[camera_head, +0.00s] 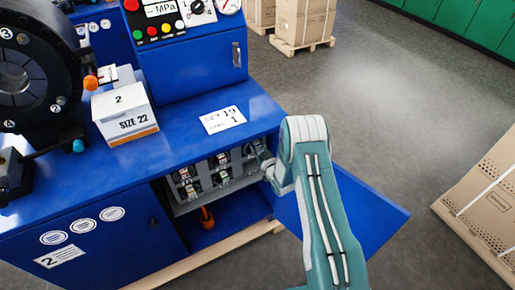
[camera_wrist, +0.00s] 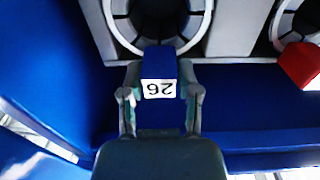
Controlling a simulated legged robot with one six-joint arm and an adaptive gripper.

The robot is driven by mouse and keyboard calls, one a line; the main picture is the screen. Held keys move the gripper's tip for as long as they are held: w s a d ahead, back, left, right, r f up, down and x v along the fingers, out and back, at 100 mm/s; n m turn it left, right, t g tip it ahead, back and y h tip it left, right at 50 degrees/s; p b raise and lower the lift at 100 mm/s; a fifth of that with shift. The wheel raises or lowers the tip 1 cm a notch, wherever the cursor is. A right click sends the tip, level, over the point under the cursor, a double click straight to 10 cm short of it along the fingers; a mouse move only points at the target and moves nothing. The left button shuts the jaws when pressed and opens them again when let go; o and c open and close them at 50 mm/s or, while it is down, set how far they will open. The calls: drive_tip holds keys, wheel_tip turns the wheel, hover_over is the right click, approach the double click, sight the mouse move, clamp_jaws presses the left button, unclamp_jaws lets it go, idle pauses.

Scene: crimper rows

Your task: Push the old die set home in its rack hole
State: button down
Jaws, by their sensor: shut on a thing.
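The old die set shows in the wrist view as a dark segmented round body with a blue tab (camera_wrist: 160,64), whose upside-down label reads 26. It sits in a pale round rack hole (camera_wrist: 108,14) at the top; how deep it sits cannot be told. My gripper (camera_wrist: 162,95) is shut on the blue tab, one finger on each side. In the head view the rack (camera_head: 182,208) stands inside the open cabinet. My gripper (camera_head: 267,165) reaches into its right end. The die set it holds is hidden there.
A red tab (camera_wrist: 300,65) marks another die set in the hole to the right in the wrist view. The open blue cabinet door (camera_head: 372,212) stands behind my arm. A white SIZE 22 box (camera_head: 122,117) and a sign (camera_head: 222,119) lie on the bench.

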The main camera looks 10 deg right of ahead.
drive_tip(key=shift+w+a+r, duration=0.1)
drive_tip(key=shift+w+r, duration=0.1)
drive_tip(key=shift+w, duration=0.1)
drive_tip(key=shift+c, duration=1.2)
unclamp_jaws()
drive_tip(key=shift+f, duration=0.1)
drive_tip(key=shift+s+f, duration=0.2)
drive_tip(key=shift+f, duration=0.05)
drive_tip(key=v, duration=1.1)
drive_tip(key=shift+s+r, duration=0.2)
drive_tip(key=shift+s, duration=0.15)
